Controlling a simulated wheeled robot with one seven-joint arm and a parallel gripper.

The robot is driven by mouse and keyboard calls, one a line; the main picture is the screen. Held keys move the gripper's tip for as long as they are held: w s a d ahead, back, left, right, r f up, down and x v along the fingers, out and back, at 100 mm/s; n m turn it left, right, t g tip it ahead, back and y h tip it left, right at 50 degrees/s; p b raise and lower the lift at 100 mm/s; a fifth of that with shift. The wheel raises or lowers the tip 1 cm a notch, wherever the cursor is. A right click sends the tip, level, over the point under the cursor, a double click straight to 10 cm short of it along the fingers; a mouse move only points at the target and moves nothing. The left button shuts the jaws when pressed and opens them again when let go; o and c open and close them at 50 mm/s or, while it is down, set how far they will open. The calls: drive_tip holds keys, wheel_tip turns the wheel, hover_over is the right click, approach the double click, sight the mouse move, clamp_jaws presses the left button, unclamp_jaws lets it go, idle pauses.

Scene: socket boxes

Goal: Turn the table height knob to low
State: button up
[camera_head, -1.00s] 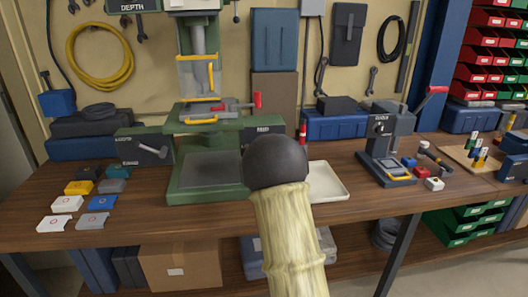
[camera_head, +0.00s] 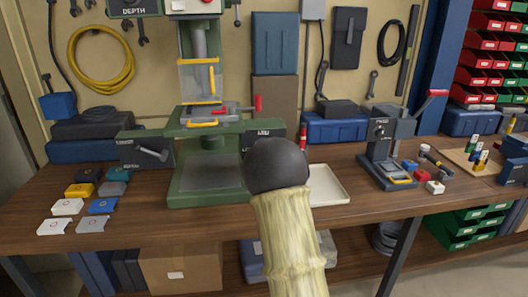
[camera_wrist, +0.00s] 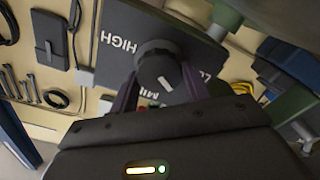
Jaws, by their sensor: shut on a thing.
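The green drill press (camera_head: 208,190) stands on the workbench. A dark panel (camera_head: 270,131) at the right of its table is mostly covered by my arm in the head view. In the wrist view this panel (camera_wrist: 118,62) carries the words HIGH and MID and a partly covered label at the right. The round dark knob (camera_wrist: 160,56) sits on it, with a white pointer mark slanting toward the lower right of the picture. My gripper (camera_wrist: 158,86) is shut on the knob, one finger on each side. In the head view my arm hides the gripper and knob.
A vise with a red handle (camera_head: 258,103) sits on the press table. A white tray (camera_head: 338,196) lies right of my arm. A small press (camera_head: 385,150) stands farther right. Several coloured covers (camera_head: 103,205) lie at the bench's left.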

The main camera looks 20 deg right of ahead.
drive_tip(key=o, duration=0.9)
drive_tip(key=shift+s+d+r, duration=0.1)
drive_tip(key=shift+d+r, duration=0.3)
drive_tip(key=shift+r, duration=0.05)
drive_tip(key=shift+o, duration=0.4)
drive_tip(key=shift+f, duration=0.15)
drive_tip(key=shift+a+f, duration=0.1)
drive_tip(key=shift+a, duration=0.05)
drive_tip(key=b+v, duration=0.1)
drive_tip(key=v, duration=1.6)
drive_tip(key=shift+s+b, duration=0.2)
drive_tip(key=shift+b, duration=0.1)
drive_tip(key=shift+a, duration=0.1)
